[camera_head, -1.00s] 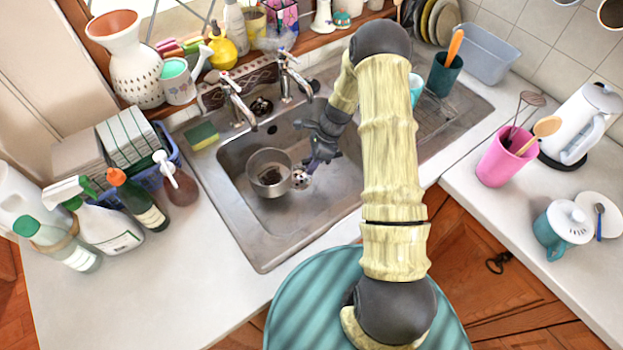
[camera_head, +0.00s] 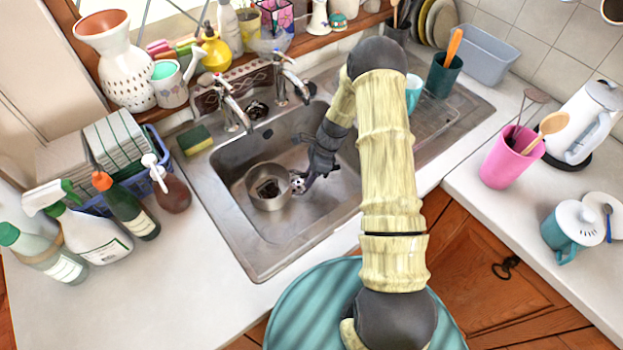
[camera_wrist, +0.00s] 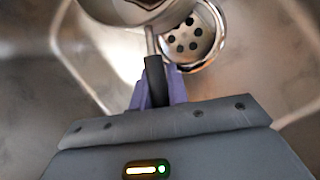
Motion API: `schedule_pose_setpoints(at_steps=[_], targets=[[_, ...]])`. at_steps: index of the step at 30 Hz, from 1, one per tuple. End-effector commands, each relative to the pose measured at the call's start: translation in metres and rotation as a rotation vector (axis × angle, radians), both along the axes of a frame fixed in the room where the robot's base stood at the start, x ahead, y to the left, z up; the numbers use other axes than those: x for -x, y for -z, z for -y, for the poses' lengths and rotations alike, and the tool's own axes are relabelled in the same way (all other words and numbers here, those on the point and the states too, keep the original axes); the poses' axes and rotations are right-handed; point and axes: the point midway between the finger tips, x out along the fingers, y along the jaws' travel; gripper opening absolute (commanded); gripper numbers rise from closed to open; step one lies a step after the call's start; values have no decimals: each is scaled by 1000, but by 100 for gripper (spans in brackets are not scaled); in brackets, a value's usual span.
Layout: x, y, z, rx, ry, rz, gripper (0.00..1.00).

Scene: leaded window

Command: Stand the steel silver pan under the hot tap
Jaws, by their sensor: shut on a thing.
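The steel silver pan (camera_head: 254,186) is in the left sink basin, toward its left side, with its open top up. Its near edge shows in the wrist view (camera_wrist: 110,10). My gripper (camera_wrist: 157,92) is shut on the pan's dark handle (camera_wrist: 154,70), with purple fingers on both sides of it. In the head view my gripper (camera_head: 308,178) is to the right of the pan. Two chrome taps, a left one (camera_head: 233,112) and a right one (camera_head: 287,85), stand behind the basin. I cannot tell which is hot. Whether the pan touches the basin floor is unclear.
A round metal piece with dark holes (camera_wrist: 188,40) lies close beside the pan. Basin walls (camera_head: 225,175) surround the pan. A sponge (camera_head: 195,140) and bottles (camera_head: 128,205) stand left. A drainer with a green cup (camera_head: 444,75) is to the right.

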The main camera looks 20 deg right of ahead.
Motion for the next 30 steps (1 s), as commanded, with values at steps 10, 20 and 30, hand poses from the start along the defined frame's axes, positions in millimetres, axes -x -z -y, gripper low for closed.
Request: schedule_pose_setpoints(at_steps=[10,20,30], targets=[[0,1,5,0,9,0,38],[0,-1,5,0,9,0,38],[-5,-37,19,1,9,1,38]])
